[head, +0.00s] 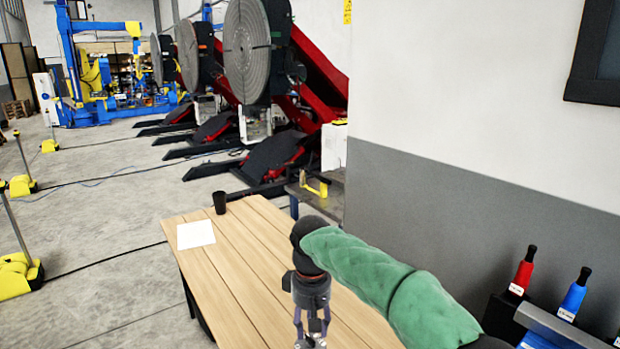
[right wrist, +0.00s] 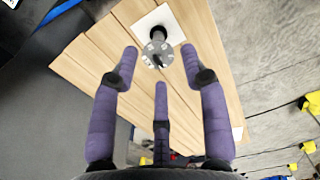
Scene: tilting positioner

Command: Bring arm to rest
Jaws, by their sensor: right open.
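My right arm comes in from the right in a green sleeve in the head view. Its gripper (head: 312,328) points down over the wooden table (head: 232,290), with its fingers cut off by the bottom edge. In the right wrist view the purple fingers of the right gripper (right wrist: 160,68) are spread apart, with nothing held between them. The tabletop shows beyond them. A grey round piece (right wrist: 158,55) with a dark part shows between the fingertips; I cannot tell what it is. My left gripper is in neither view.
A black cup (head: 219,202) and a white sheet (head: 196,233) are on the table's far left end. A grey and white wall (head: 450,190) stands to the right. Red and blue bottles (head: 523,270) are at lower right. Large disc positioners (head: 247,50) stand behind.

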